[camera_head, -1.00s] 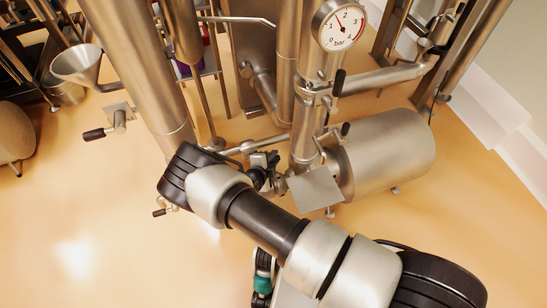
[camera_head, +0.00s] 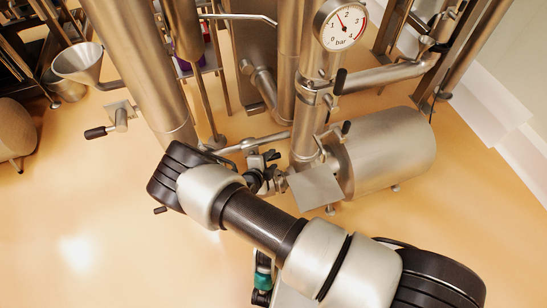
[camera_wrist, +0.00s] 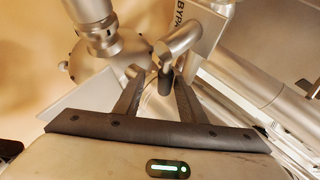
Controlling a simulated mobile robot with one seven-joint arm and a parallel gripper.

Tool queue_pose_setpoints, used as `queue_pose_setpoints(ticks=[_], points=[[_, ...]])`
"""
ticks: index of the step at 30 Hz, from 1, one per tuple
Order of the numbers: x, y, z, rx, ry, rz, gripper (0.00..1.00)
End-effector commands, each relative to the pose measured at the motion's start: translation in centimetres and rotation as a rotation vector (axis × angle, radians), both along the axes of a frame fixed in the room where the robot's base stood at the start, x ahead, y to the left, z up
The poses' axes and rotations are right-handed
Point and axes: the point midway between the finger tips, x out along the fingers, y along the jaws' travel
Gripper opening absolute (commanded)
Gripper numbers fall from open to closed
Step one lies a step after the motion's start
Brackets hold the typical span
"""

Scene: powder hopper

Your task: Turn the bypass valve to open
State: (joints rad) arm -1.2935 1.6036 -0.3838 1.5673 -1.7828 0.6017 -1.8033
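In the wrist view, the bypass valve's handle (camera_wrist: 180,42) is a bent metal lever with a black end. A plate behind it carries the partly cut-off letters "BYPA" (camera_wrist: 185,16). My gripper (camera_wrist: 157,76) is open, with one finger on each side of the black end. The black end looks closer to the right finger, with a gap on the left; I cannot tell whether it touches. In the head view my gripper (camera_head: 265,167) is small and partly hidden by my wrist, beside the low pipework. The valve cannot be made out clearly there.
A horizontal steel tank (camera_head: 390,155) lies right of my gripper, with a blank-looking metal plate (camera_head: 316,188) before it. A pressure gauge (camera_head: 341,25) stands on the vertical pipe above. Another black-handled lever (camera_head: 105,130) is at left. The floor at lower left is clear.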

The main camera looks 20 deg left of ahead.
Motion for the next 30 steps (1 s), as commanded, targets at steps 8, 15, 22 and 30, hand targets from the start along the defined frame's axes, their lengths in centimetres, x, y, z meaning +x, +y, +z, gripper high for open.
queue_pose_setpoints(ticks=[8, 15, 22, 30], points=[[-5.8, 1.0, 4.2, 0.002, 0.002, 0.002, 0.37], [-9.9, 1.6, 6.9, 0.001, 0.002, 0.001, 0.37], [-11.8, 1.8, 8.0, 0.000, 0.002, 0.000, 0.37], [-12.0, 1.8, 8.0, 0.000, 0.002, -0.001, 0.37]])
